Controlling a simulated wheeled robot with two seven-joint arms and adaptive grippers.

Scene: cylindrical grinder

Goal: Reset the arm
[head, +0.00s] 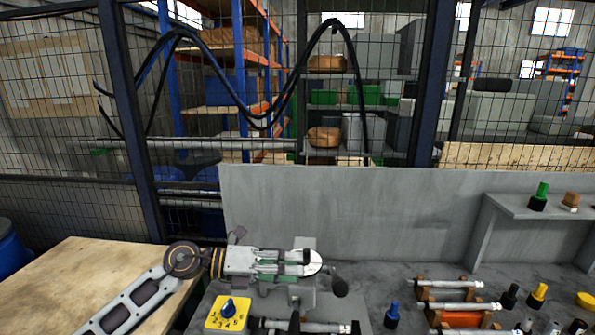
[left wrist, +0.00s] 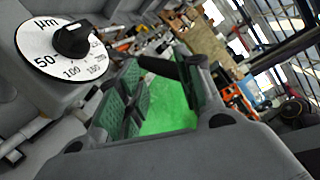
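My left arm (head: 125,303) comes in from the lower left in the head view and bends at a round joint. Its forearm runs right over the grey bench. My left gripper (head: 315,265) is at its right end, above the bench, close to a dark rounded part (head: 339,287). I cannot clearly make out the fingertips or any held object. The left wrist view shows a grey body with dark ribbed pads around a bright green surface (left wrist: 172,107), and a black bar across it. My right gripper is not in view.
Several shafts on rests (head: 450,284) and small knobs stand right. A grey panel (head: 350,205) and mesh fence stand behind. A wooden tabletop (head: 65,275) is left. A µm dial (left wrist: 45,40) shows close by.

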